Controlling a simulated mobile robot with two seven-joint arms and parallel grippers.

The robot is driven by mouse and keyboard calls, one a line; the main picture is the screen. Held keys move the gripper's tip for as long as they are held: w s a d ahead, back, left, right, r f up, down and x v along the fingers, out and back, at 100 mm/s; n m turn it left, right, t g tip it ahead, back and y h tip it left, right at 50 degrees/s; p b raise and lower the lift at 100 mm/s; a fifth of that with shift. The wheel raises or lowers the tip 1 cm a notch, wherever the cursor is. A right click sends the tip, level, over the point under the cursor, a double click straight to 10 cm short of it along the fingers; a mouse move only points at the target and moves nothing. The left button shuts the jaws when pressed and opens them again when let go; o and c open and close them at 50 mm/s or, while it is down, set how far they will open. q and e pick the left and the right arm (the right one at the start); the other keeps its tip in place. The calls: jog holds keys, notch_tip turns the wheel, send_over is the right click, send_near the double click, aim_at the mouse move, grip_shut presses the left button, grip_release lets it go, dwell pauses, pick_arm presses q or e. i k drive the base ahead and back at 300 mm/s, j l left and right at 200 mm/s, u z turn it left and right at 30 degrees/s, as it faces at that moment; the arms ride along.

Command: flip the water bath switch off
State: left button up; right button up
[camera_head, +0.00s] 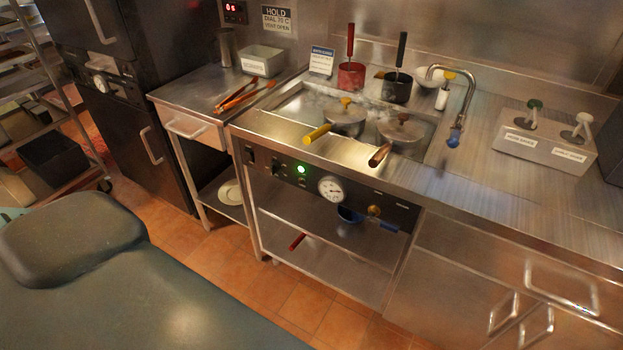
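The water bath (285,112) is a steaming steel well in the counter, with lidded pans in it. One pan has a yellow handle (317,133) and the other has a brown handle (379,155). On its black front panel (407,214), a green light (301,169) is lit. A small dark control (276,169) sits left of the light, and a black rocker-like part (249,155) is at the panel's left end. I cannot tell which is the switch, or its position. A round white gauge (332,189) is right of the light. Neither of my grippers is in view.
A brass knob (374,210) and blue handle (390,226) are at the panel's right. A side table (187,93) with orange-handled tongs (240,97) stands left. A faucet (467,95) and bottle holder (545,150) are on the counter. Tiled floor (225,260) lies in front.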

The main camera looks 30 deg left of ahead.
aim_at(248, 154)
jog(key=u, duration=1.4)
